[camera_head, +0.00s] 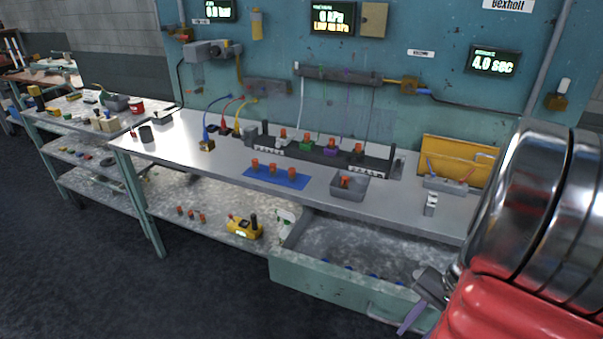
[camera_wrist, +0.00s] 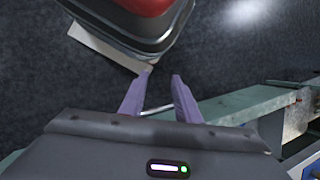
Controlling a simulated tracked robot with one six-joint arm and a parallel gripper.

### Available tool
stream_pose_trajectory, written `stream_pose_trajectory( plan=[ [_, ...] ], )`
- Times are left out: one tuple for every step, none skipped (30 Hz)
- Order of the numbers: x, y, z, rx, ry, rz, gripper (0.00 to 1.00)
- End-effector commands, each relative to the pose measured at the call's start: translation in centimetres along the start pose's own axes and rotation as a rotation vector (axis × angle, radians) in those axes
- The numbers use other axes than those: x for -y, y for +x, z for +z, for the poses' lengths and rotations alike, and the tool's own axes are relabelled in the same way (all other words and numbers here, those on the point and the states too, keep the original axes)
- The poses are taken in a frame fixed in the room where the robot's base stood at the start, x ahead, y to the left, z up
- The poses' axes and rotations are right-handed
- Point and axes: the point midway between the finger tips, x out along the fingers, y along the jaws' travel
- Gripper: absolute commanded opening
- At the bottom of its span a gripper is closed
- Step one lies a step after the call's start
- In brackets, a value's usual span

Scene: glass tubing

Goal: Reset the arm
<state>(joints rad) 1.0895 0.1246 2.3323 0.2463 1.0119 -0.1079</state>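My arm, with red and shiny metal parts, fills the right of the head view. My gripper (camera_head: 408,325) shows low beside it, in front of the open drawer (camera_head: 345,299). In the wrist view my gripper (camera_wrist: 164,75) has two purple fingers with a clear gap between them, and nothing is held. The drawer's green front (camera_wrist: 240,106) and a thin metal handle (camera_wrist: 158,110) lie beyond the fingers. Whether the fingers touch the handle I cannot tell.
A metal workbench (camera_head: 185,137) holds a black rack (camera_head: 325,151), a blue mat (camera_head: 276,177) with orange-capped pieces, a grey tray (camera_head: 349,188) and a yellow case (camera_head: 457,160). A yellow device (camera_head: 243,228) sits on the lower shelf. The dark floor at front left is clear.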

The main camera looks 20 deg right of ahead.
Motion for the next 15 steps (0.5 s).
stream_pose_trajectory(
  plan=[
    [1.0,-0.6,0.4,-0.028,-0.041,0.024,0.29],
    [1.4,-0.8,0.6,-0.043,-0.061,0.038,0.29],
    [2.1,-1.1,0.9,-0.062,-0.089,0.055,0.29],
    [2.6,-1.4,1.1,-0.078,-0.111,0.067,0.29],
    [3.0,-1.7,1.3,-0.093,-0.132,0.079,0.29],
    [3.7,-2.0,1.6,-0.113,-0.161,0.094,0.29],
    [4.2,-2.3,1.9,-0.129,-0.183,0.104,0.29],
    [4.7,-2.5,2.1,-0.145,-0.205,0.114,0.29],
    [5.3,-2.9,2.5,-0.165,-0.236,0.127,0.29],
    [5.8,-3.1,2.8,-0.18,-0.259,0.135,0.29],
    [6.3,-3.4,3.1,-0.196,-0.282,0.143,0.29],
    [7.0,-3.7,3.5,-0.216,-0.313,0.153,0.29],
    [7.4,-3.9,3.8,-0.232,-0.336,0.16,0.29],
    [8.0,-4.1,4.2,-0.248,-0.36,0.166,0.29],
    [8.6,-4.4,4.6,-0.269,-0.393,0.173,0.29]
  ],
)
